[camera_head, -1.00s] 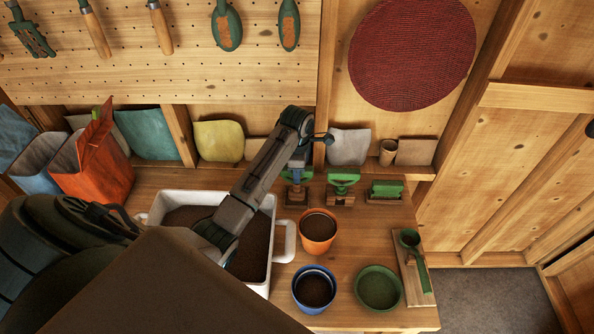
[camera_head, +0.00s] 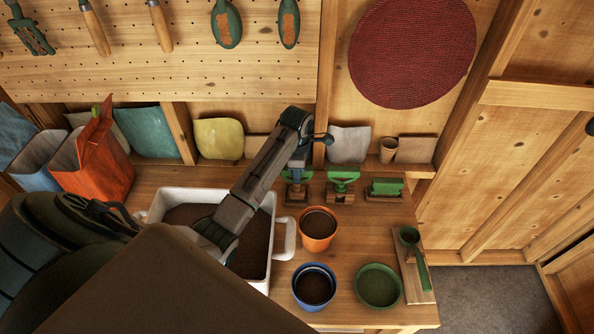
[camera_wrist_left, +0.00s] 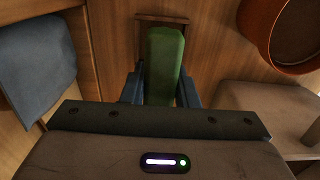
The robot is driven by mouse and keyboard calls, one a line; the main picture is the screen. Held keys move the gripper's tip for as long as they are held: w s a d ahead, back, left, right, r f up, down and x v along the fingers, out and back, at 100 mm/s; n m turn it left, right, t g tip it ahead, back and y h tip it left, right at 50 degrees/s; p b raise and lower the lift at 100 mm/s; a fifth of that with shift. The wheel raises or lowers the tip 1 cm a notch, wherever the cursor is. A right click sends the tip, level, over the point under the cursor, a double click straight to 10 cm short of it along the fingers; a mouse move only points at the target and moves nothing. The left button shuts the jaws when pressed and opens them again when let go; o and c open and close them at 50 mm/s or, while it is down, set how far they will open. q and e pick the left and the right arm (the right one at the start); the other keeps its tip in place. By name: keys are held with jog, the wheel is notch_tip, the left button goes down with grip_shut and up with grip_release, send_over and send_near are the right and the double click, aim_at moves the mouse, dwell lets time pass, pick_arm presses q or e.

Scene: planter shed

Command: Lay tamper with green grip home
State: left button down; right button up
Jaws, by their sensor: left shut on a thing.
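My left gripper (camera_head: 297,173) reaches over the back of the bench and is shut on the green grip of a tamper (camera_head: 306,175). In the left wrist view the green grip (camera_wrist_left: 164,62) stands between the two blue fingers. A small dark wooden base (camera_head: 297,197) shows directly below the grip. In the wrist view a wooden frame (camera_wrist_left: 150,22) shows behind the grip. Whether the tamper rests on the base or hangs just above it, I cannot tell. My right gripper is not in view.
Two other green-handled tools, one in the middle (camera_head: 342,187) and one at right (camera_head: 386,188), stand alongside. An orange pot (camera_head: 318,240), blue pot (camera_head: 314,304), green saucer (camera_head: 378,287) and white soil tub (camera_head: 284,240) stand in front. A green scoop (camera_head: 413,250) lies on a board.

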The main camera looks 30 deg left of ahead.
pick_arm(q)
jog(key=shift+f, duration=0.45)
jog(key=c, duration=1.1)
grip_release()
jog(key=shift+o, duration=0.2)
